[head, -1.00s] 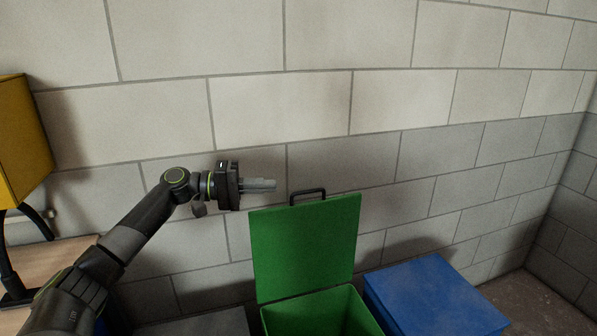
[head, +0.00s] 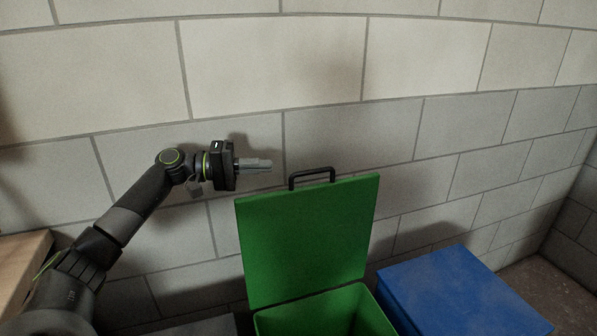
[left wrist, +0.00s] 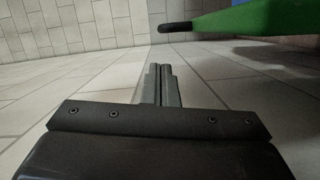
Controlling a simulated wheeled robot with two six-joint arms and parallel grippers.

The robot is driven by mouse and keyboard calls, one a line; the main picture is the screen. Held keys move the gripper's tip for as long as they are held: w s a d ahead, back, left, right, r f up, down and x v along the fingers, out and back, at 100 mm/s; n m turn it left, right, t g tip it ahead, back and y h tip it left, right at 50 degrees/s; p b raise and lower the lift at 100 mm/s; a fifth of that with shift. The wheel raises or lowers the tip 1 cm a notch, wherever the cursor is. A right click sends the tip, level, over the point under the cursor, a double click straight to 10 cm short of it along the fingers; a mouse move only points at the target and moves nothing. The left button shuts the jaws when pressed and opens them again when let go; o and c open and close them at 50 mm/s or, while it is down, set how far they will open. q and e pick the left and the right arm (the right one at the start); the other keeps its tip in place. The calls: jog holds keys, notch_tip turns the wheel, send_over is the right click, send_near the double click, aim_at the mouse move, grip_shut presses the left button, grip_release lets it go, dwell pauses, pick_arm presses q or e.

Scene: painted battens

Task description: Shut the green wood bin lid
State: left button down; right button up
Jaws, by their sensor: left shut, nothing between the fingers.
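The green bin (head: 325,312) stands at the bottom centre of the head view, and its green lid (head: 308,240) is raised, standing nearly upright behind the opening. A black handle (head: 312,174) sits on the lid's top edge. In the left wrist view the shut fingers (left wrist: 160,85) point at the wall; the lid's green edge (left wrist: 265,16) and the handle (left wrist: 175,27) show at the upper right. My right gripper is not in view.
A blue closed bin (head: 455,290) stands right of the green one. A dark grey top (head: 200,327) shows to its left. A wooden surface (head: 22,255) is at the far left. A pale block wall (head: 270,60) runs close behind everything.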

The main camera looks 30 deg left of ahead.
pick_arm(q)
jog(key=p+x, duration=0.2)
jog(key=x, duration=0.8)
jog(key=shift+p, duration=0.3)
jog(key=shift+r, duration=0.1)
